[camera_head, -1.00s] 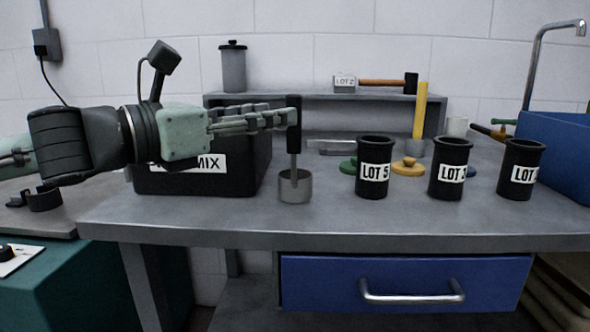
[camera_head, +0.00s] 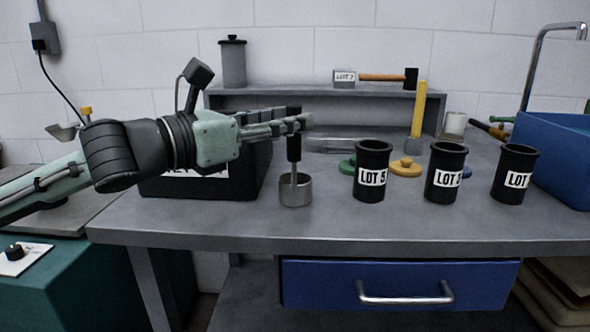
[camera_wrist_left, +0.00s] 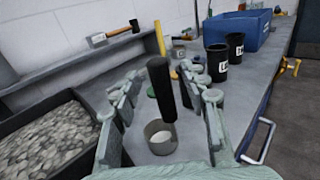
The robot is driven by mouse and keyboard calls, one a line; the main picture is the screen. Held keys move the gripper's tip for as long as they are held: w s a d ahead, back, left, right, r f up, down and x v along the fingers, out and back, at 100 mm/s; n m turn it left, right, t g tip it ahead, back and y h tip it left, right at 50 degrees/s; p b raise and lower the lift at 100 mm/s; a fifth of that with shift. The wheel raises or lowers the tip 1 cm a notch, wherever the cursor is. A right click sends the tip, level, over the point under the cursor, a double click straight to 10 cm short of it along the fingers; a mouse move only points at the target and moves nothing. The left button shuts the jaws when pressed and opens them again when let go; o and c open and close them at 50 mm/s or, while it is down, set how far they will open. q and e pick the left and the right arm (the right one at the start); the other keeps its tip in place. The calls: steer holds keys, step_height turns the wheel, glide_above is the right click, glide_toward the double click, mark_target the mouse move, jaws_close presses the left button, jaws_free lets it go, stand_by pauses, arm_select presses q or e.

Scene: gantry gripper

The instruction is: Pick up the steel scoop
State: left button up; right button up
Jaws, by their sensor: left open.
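The steel scoop (camera_head: 295,192) stands upright on the grey bench, a small round metal cup with a tall black handle. In the left wrist view the scoop's cup (camera_wrist_left: 160,138) shows from above, with something pale inside it. My left gripper (camera_head: 300,122) comes in level from the left at the height of the handle. In the left wrist view the fingers of my left gripper (camera_wrist_left: 165,95) are spread, one on each side of the black handle, with gaps between. Its fingers hide part of the handle in the head view. My right gripper is not in view.
A black bin (camera_head: 210,185) with grey lumps inside stands just left of the scoop. Black LOT cups (camera_head: 372,158) stand to the right. A raised shelf (camera_head: 380,90) with a mallet (camera_head: 385,77) is behind. A blue basin (camera_head: 560,150) is at the far right.

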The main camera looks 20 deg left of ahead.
arm_select(q)
steer(key=shift+x, duration=1.15)
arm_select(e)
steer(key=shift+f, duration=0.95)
arm_select(q)
steer(key=c, duration=1)
jaws_close()
steer(key=shift+r, duration=0.1)
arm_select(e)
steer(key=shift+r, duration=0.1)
